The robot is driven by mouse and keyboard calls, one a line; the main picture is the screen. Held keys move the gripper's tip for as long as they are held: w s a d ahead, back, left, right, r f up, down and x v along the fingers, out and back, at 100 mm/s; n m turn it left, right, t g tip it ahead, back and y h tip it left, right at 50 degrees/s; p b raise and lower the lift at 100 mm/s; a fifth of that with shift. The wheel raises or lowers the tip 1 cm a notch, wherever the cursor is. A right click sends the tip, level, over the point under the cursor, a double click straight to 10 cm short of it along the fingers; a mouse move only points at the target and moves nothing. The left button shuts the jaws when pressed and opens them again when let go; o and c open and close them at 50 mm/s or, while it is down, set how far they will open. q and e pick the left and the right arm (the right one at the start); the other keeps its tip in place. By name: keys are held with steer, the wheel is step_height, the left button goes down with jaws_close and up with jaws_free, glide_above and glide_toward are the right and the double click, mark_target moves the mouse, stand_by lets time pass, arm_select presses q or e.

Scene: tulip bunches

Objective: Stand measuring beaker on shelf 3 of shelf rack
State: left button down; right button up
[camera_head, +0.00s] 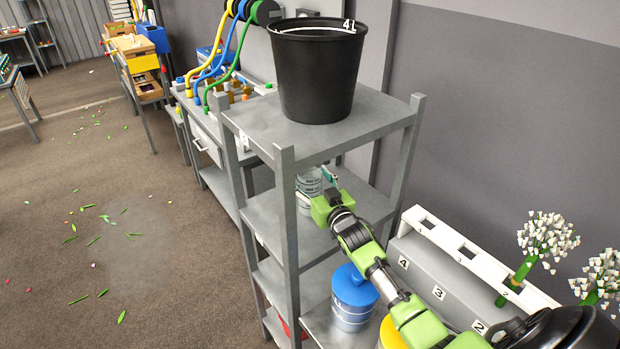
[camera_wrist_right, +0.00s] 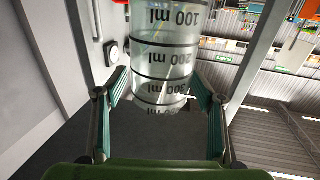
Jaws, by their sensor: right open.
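The clear measuring beaker (camera_head: 309,179) with dark markings is on the second level from the top of the grey shelf rack (camera_head: 283,215), partly hidden by my gripper and a rack post. In the right wrist view the beaker (camera_wrist_right: 166,62) appears upside down, its marks reading 100 to 300 ml and beyond. My right gripper (camera_head: 316,188) is open, its two teal-padded fingers on either side of the beaker. A gap shows between each pad and the glass in the wrist view. The rack's level labels are too small to read surely. My left gripper is out of view.
A black bucket (camera_head: 315,75) stands on the rack's top. A blue lidded container (camera_head: 353,290) and a yellow one (camera_head: 392,334) stand low by my right arm. A numbered white holder (camera_head: 470,250) with white flowers is at right. Rack posts stand close to the gripper.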

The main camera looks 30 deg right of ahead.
steer(key=shift+r, duration=0.15)
steer(key=shift+s+f, duration=0.2)
steer(key=s, duration=0.2)
steer(key=s+b, duration=0.1)
steer(key=s, duration=0.1)
steer(key=s+a, duration=0.1)
steer(key=s, duration=0.2)
steer(key=shift+r+b, duration=0.1)
steer(key=shift+b, duration=0.3)
